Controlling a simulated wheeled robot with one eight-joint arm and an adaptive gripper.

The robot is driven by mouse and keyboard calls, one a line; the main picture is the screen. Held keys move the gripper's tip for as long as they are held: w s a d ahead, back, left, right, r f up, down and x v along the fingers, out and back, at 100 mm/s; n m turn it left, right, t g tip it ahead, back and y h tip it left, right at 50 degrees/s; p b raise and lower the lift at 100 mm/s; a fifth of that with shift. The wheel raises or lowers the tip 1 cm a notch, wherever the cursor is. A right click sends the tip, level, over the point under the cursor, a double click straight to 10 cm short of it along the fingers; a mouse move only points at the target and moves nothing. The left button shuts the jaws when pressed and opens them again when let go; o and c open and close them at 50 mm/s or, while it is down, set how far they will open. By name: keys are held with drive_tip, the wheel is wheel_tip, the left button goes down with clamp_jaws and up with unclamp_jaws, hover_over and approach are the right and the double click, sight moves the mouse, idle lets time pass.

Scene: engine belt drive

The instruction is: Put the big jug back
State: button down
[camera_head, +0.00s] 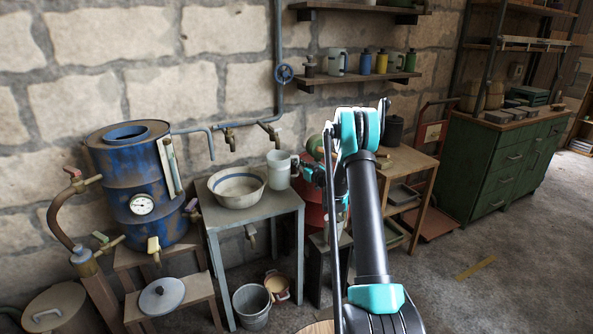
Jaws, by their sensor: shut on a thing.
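The big jug (279,171) is pale, whitish and upright, with a handle on its right side. It is at the back right of the grey table, right of the wide basin (237,187). I cannot tell whether its base touches the table top. My gripper (304,171) is at the jug's right side and is shut on it at the handle. My arm covers part of the view right of the jug, and the fingertips are small and hard to make out.
The grey table (262,213) has free top in front of the jug. A wall shelf (360,80) above holds a pale jug (338,62) and several coloured containers. Taps (268,130) stick out from the wall behind. A blue drum (133,182) stands left; a bucket (251,307) is below.

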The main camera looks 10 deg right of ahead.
drive_tip(key=shift+w+a+f, duration=0.1)
drive_tip(key=shift+w+f, duration=0.05)
drive_tip(key=shift+f, duration=0.75)
drive_tip(key=shift+w+a+f, duration=0.1)
drive_tip(key=shift+w+f, duration=0.05)
drive_tip(key=shift+f, duration=0.85)
drive_tip(key=c, duration=1.5)
unclamp_jaws()
drive_tip(key=shift+c, duration=0.2)
